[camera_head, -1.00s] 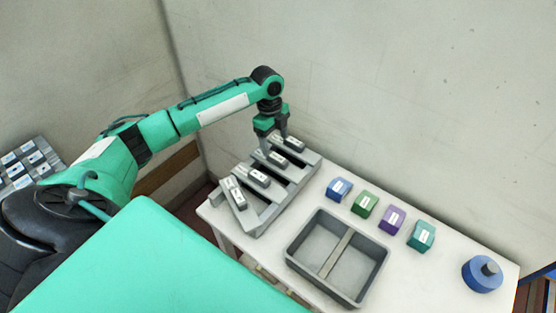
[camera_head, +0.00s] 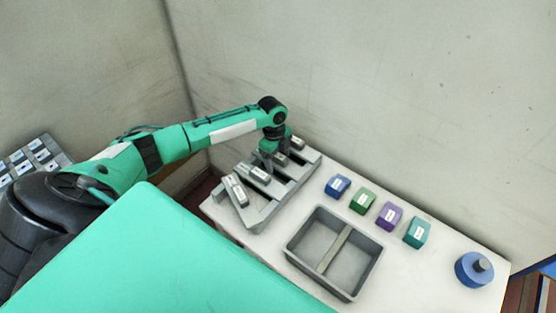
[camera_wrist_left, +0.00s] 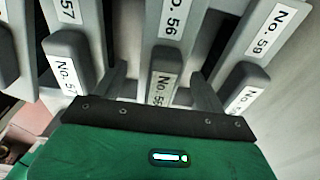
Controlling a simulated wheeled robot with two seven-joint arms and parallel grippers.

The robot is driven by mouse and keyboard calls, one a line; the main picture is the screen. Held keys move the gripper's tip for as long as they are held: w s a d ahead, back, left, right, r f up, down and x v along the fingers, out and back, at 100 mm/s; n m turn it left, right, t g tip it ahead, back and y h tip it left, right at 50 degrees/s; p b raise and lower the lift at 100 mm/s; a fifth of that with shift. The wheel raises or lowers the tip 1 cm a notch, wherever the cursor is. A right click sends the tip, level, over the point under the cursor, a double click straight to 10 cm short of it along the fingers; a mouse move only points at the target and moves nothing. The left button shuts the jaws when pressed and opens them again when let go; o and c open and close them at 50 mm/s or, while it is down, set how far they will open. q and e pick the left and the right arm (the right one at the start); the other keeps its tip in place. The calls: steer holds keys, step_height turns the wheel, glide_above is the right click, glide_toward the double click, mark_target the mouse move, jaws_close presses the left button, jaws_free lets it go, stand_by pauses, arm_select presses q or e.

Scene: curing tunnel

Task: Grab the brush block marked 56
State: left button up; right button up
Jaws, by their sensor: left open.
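The grey brush block (camera_wrist_left: 163,82) in the middle of the left wrist view has a white label, partly hidden by my gripper; it appears to read 56. The slot behind it carries a label that reads No. 56 (camera_wrist_left: 173,18). My left gripper (camera_wrist_left: 162,88) is open, with one finger on each side of this block; I cannot tell if they touch it. In the head view my left gripper (camera_head: 268,161) is down at the grey slotted rack (camera_head: 265,215) and hides part of the blocks there. My right gripper is not in view.
A block labelled No. 57 (camera_wrist_left: 66,62) and a block (camera_wrist_left: 243,85) beside slot label No. 59 stand close on either side. A divided grey bin (camera_head: 372,250), several coloured boxes (camera_head: 362,201) and a blue round object (camera_head: 474,269) are on the white table (camera_head: 430,275).

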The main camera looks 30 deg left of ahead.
arm_select(q)
steer(key=c, duration=1.1)
steer(key=shift+c, duration=0.2)
steer(key=shift+r, duration=0.1)
